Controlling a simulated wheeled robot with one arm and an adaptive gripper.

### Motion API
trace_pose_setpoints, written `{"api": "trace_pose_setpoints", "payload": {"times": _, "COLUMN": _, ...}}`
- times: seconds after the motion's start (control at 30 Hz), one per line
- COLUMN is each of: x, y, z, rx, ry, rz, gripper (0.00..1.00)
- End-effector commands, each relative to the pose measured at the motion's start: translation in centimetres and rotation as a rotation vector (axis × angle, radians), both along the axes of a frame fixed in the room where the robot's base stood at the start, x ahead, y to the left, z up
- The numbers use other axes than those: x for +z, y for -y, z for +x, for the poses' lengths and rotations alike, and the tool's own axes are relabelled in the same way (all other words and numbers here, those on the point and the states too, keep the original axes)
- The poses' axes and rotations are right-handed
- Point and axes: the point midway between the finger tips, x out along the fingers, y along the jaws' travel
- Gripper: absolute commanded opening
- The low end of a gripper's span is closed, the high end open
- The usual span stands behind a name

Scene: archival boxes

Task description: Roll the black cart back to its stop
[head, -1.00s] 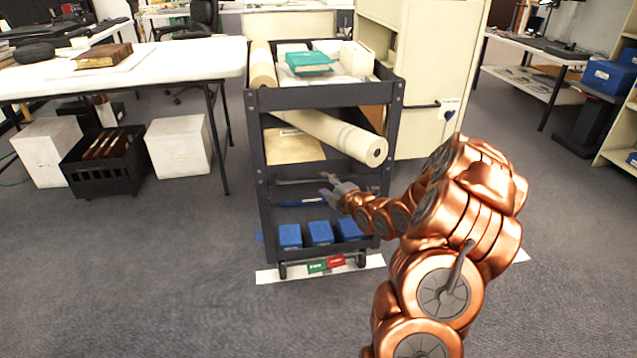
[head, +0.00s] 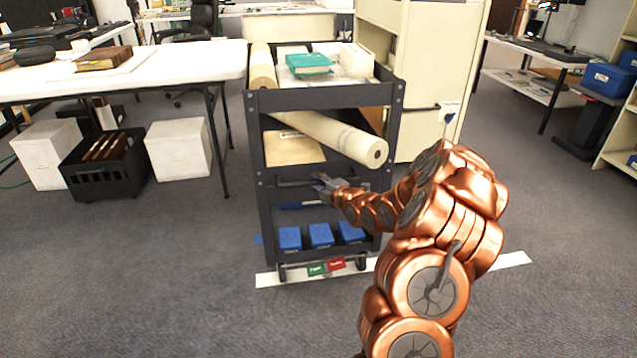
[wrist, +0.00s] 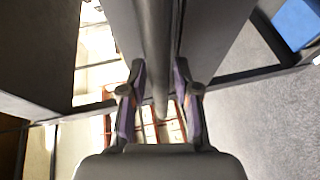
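The black cart (head: 391,120) stands upright in the middle of the head view, loaded on all its shelves. A horizontal bar (head: 290,184) crosses its near side below the middle shelf. My gripper (head: 322,183) is at this bar. In the wrist view, the bar (wrist: 153,40) runs between the two fingers of my gripper (wrist: 160,100). The fingers are spread, with gaps visible beside the bar, so they look open around it. A white strip (head: 268,280) lies on the floor under the cart's near end. No separate stop is clearly visible.
A long cream roll (head: 330,135) sticks out of the cart's near side. A green tag (head: 316,269) and a red tag (head: 336,264) sit at its base. A white table (head: 190,62) stands left, a cream cabinet (head: 425,60) behind right. Carpet in front is clear.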

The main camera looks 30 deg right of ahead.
Motion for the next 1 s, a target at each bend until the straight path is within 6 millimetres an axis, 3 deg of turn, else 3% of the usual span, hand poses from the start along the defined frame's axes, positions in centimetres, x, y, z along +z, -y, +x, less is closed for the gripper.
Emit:
{"api": "trace_pose_setpoints", "payload": {"times": 0.27, "x": 0.0, "y": 0.0, "z": 0.0, "rx": 0.000, "ry": 0.000, "rz": 0.000, "gripper": 0.00}}
{"api": "trace_pose_setpoints", "payload": {"times": 0.8, "x": 0.0, "y": -0.1, "z": 0.1, "rx": 0.001, "ry": -0.001, "rz": 0.000, "gripper": 0.00}}
{"api": "trace_pose_setpoints", "payload": {"times": 1.0, "x": 0.0, "y": -0.9, "z": 1.6, "rx": 0.020, "ry": -0.003, "rz": -0.001, "gripper": 0.00}}
